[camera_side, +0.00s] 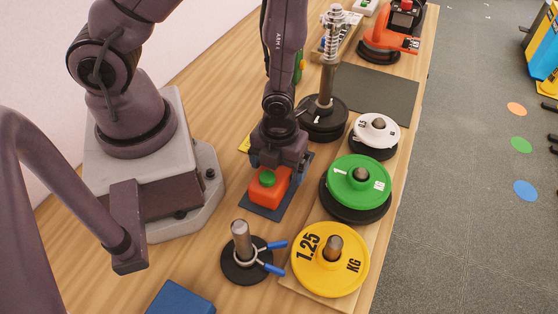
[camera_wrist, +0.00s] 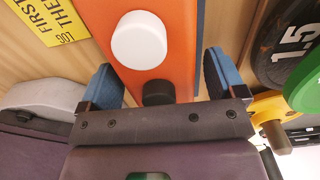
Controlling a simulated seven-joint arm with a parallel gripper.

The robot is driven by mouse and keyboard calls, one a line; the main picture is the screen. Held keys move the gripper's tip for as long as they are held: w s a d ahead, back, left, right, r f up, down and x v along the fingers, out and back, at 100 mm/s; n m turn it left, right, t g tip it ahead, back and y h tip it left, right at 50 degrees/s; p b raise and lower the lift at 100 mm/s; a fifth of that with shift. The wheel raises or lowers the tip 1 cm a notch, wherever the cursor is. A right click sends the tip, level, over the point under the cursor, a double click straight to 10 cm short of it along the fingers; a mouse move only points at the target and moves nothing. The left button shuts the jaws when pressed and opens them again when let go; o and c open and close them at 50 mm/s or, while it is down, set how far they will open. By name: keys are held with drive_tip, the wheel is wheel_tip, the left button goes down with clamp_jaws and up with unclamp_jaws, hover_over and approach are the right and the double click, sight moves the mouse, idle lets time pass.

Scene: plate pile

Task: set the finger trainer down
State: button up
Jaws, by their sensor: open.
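The finger trainer, an orange block with a green button on top (camera_side: 268,194), sits low over a dark blue-grey pad (camera_side: 262,212) on the wooden table, below my gripper (camera_side: 279,165). In the wrist view the orange body (camera_wrist: 180,45) shows a white button and a black button. It lies between the two blue fingers of my gripper (camera_wrist: 160,82), which stand apart with a visible gap on each side. Contact between the trainer's underside and the pad is hard to make out.
Yellow (camera_side: 346,277), green (camera_side: 341,180) and white (camera_side: 366,133) weight plates stand to the right. A black-based peg with a blue-handled collar (camera_side: 233,270) is in front. Black plates on a post (camera_side: 328,133) stand behind. A yellow label (camera_wrist: 50,20) lies nearby. Grey mat (camera_side: 375,95) is clear.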

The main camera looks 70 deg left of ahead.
wheel_tip(320, 180, up, 12)
drive_tip(key=shift+r, duration=0.25)
drive_tip(key=s+a+r+n+t, duration=0.1)
drive_tip(key=a+r+n+t, duration=0.1)
drive_tip(key=r+n, duration=0.8)
drive_tip(key=s+a+r+n+t, duration=0.2)
drive_tip(key=r+n, duration=0.8)
drive_tip(key=n, duration=0.7)
drive_tip(key=shift+a+r+t, duration=0.4)
drive_tip(key=shift+a+t, duration=0.05)
drive_tip(key=shift+t, duration=0.35)
